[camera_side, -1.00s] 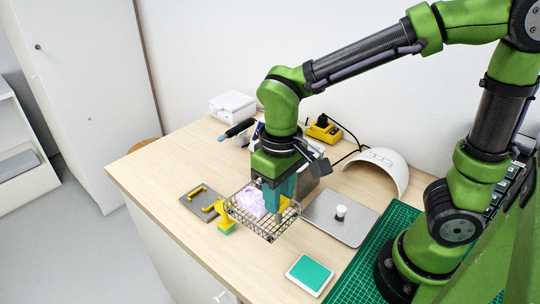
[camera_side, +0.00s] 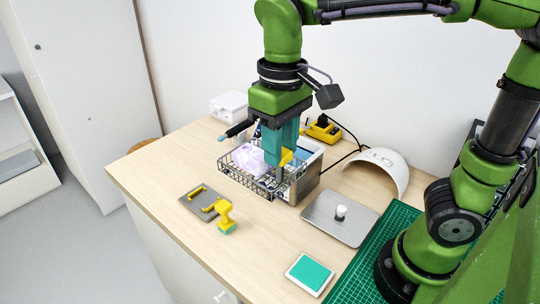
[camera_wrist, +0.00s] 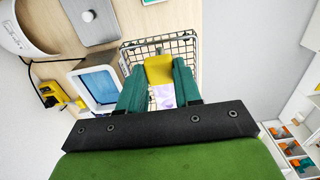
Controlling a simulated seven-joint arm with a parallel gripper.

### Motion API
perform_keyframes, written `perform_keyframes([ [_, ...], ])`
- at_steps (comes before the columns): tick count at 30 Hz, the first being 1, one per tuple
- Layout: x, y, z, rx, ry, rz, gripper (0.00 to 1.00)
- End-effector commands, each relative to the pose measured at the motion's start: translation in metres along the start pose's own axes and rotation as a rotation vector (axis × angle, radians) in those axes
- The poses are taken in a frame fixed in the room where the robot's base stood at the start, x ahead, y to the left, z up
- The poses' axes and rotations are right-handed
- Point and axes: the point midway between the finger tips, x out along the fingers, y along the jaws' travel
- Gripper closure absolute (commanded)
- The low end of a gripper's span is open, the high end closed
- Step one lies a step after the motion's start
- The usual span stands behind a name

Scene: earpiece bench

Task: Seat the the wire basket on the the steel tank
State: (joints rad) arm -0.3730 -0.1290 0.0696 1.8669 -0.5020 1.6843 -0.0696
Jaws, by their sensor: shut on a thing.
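The wire basket (camera_side: 232,172) hangs from my gripper (camera_side: 279,160) above the bench, with a lilac piece (camera_side: 250,158) inside. My gripper, also in the wrist view (camera_wrist: 158,72), is shut on the basket's yellow grip (camera_wrist: 158,66). The basket's mesh (camera_wrist: 183,45) shows around the fingers in the wrist view. The steel tank (camera_side: 306,186) stands behind the basket in the side view, partly hidden by it. Its blue inside (camera_wrist: 98,87) is open to the left of the basket in the wrist view, so the basket is beside the opening, not in it.
A grey lid (camera_side: 335,222) with a white knob lies right of the tank. A grey plate (camera_side: 196,204) with a yellow handle and a yellow-teal tool (camera_side: 226,219) are in front. A teal pad (camera_side: 310,273) lies near the front edge. A white arch (camera_side: 380,165) stands behind right.

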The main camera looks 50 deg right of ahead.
Motion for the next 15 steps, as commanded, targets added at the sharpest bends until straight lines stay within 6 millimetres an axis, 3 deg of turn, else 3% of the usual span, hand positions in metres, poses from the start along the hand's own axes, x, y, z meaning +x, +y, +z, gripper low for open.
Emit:
perform_keyframes([
  [4, -0.016, 0.000, 0.000, 0.001, 0.004, -0.003, 0.97],
  [15, -0.015, 0.038, -0.032, 0.006, 0.001, -0.003, 0.97],
])
